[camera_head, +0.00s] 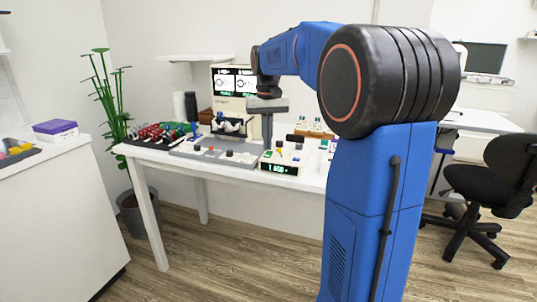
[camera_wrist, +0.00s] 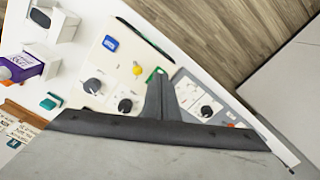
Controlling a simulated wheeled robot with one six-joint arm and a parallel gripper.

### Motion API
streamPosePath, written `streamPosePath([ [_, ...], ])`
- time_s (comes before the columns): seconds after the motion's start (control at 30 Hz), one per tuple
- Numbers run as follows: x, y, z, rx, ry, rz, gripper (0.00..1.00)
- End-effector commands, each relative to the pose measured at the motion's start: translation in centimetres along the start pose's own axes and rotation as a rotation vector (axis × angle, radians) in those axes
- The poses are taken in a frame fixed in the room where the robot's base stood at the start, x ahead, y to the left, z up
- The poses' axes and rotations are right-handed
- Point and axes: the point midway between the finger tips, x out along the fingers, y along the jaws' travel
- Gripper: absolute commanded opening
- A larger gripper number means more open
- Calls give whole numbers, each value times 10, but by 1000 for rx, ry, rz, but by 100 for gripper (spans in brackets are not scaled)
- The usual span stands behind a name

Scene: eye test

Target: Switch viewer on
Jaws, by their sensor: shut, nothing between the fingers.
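A cream control box (camera_head: 280,168) with a green lit display stands at the table's front edge. In the wrist view its top panel (camera_wrist: 118,72) carries a blue rocker-like part (camera_wrist: 110,43), a yellow button (camera_wrist: 138,68), a grey knob (camera_wrist: 92,86) and a black knob (camera_wrist: 125,105). A screen unit (camera_head: 234,80) showing two round patterns stands at the back. I cannot tell which device is the viewer. My gripper (camera_head: 267,141) points down beside the box, shut and empty. In the wrist view its fingertips (camera_wrist: 158,76) overlap a green part at the panel's edge; contact is unclear.
A grey base plate (camera_head: 215,153) with knobs lies left of the box. A purple-labelled bottle (camera_wrist: 24,67) is near the box. A plant (camera_head: 107,95) and black chair (camera_head: 497,180) flank the white table (camera_head: 160,165).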

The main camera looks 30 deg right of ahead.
Motion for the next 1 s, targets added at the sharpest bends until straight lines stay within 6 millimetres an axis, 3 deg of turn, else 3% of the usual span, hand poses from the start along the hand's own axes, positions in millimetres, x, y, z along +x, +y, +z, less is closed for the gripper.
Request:
streamPosePath([
  [0.7, -46, 0, 0, 0, 1, 0, 0],
  [1.0, -49, 0, 0, 0, 0, 0, 0],
])
